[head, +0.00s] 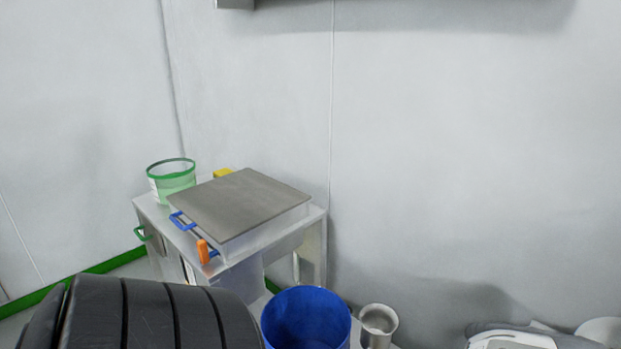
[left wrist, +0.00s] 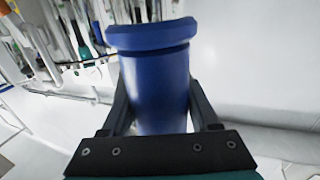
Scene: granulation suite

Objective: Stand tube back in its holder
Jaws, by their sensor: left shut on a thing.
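In the left wrist view my left gripper (left wrist: 157,100) is shut on a blue tube (left wrist: 158,75), one black finger on each side of it. The tube has a wider collar at its far end, and its lower part is hidden behind the gripper body. In the head view neither gripper shows. A blue open-topped cylinder (head: 305,318) stands at the bottom edge; I cannot tell whether it is the same tube. I cannot make out the tube's holder for certain.
A grey metal cup (head: 379,324) is beside the blue cylinder. Behind is a metal cart (head: 314,222) bearing a grey-lidded box (head: 242,203) with blue handles and a green-rimmed clear container (head: 172,184). In the left wrist view several hanging items (left wrist: 88,27) line the wall.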

